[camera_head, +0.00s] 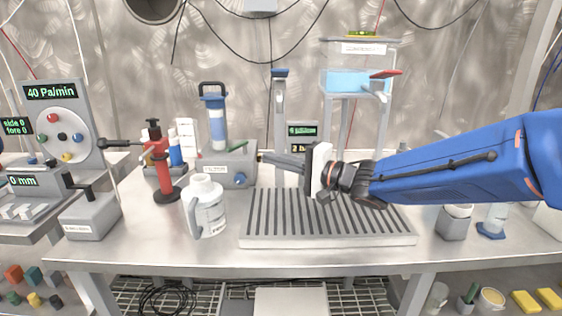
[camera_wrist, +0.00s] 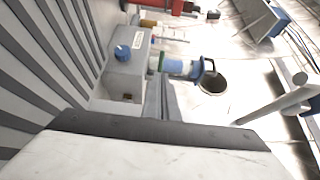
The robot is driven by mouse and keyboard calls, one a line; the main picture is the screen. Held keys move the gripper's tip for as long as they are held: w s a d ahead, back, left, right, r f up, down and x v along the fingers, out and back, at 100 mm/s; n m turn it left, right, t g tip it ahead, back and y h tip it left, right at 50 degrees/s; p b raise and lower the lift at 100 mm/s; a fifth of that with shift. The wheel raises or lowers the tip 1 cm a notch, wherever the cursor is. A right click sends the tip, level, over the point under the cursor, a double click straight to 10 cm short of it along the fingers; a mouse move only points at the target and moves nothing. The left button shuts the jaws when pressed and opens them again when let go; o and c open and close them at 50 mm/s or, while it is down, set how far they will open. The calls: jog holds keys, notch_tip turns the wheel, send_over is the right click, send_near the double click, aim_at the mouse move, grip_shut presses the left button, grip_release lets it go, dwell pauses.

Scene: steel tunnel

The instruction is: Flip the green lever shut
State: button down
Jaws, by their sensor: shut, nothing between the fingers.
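A valve with a red handle (camera_head: 385,74) sits at the right of the blue-filled tank (camera_head: 352,82) in the head view. My gripper (camera_head: 264,158) is shut and empty, reaching left above the slatted tray, its tips near the grey box (camera_head: 230,168) with a blue knob. Whether the fingers touch the box cannot be told.
The slatted tray (camera_head: 326,238) lies below my gripper. A grey post (camera_head: 280,112) rises behind my gripper. The front edge of the bench is clear.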

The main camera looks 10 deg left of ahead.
aim_at(232, 151)
jog(key=x, duration=0.9)
jog(key=shift+w+a, duration=0.1)
jog(key=shift+a, duration=0.2)
jog(key=shift+a+m+t, duration=0.25)
jog(key=shift+m+t, duration=0.15)
jog(key=shift+t, duration=0.2)
jog(key=shift+s+a+h, duration=0.1)
jog(key=shift+s+h, duration=0.1)
jog(key=shift+h, duration=0.1)
jog(key=shift+s+a+m+t+h, duration=0.1)
jog(key=shift+a+m+t+h, duration=0.1)
jog(key=shift+m+t+h, duration=0.3)
jog(key=shift+a+m+t+h, duration=0.2)
jog(key=shift+m+t, duration=0.3)
jog(key=shift+t, duration=0.4)
jog(key=shift+a, duration=1.2)
jog(key=shift+x, duration=1.2)
jog(key=shift+a, duration=0.25)
